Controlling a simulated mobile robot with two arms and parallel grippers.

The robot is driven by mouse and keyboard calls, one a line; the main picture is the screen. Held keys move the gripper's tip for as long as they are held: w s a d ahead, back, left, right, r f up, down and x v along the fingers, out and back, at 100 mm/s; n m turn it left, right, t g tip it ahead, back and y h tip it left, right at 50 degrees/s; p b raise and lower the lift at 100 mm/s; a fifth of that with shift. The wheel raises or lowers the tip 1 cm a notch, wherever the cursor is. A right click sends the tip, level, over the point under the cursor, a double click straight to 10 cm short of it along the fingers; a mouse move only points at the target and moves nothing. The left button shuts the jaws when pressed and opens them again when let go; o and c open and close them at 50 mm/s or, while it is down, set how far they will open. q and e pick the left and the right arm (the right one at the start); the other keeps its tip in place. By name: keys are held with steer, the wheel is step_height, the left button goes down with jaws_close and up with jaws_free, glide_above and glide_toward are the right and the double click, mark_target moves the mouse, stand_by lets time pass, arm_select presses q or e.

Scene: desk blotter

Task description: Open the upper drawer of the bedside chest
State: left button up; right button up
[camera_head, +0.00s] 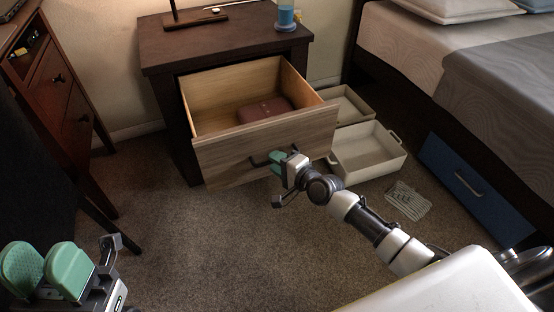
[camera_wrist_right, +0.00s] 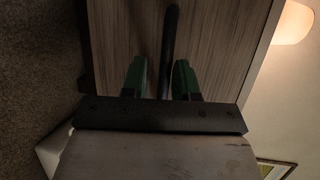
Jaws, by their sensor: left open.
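The bedside chest (camera_head: 230,35) is dark wood, and its upper drawer (camera_head: 235,156) stands well out, with a pale wood inside. A reddish-brown box (camera_head: 264,109) lies in it. The drawer's dark bar handle (camera_head: 258,163) is on the front; it also shows in the right wrist view (camera_wrist_right: 170,45). My right gripper (camera_head: 280,161) is at the handle. In the right wrist view its green fingers (camera_wrist_right: 160,80) stand apart on either side of the bar, with a gap visible on one side. My left gripper (camera_head: 45,268) is open and empty at the lower left.
A lamp base (camera_head: 195,20) and a blue cup (camera_head: 285,16) stand on the chest. Pale trays (camera_head: 368,160) lie on the floor to the right, near a striped item (camera_head: 408,200) and the bed's blue drawer (camera_head: 470,185). A dark cabinet (camera_head: 55,90) stands left. Carpet in front is clear.

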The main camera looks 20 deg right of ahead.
steer(key=shift+o, duration=0.4)
steer(key=shift+r, duration=0.1)
steer(key=shift+d, duration=0.1)
steer(key=p+v, duration=0.2)
steer(key=v, duration=0.8)
steer(key=shift+s+d, duration=0.15)
steer(key=shift+s, duration=0.15)
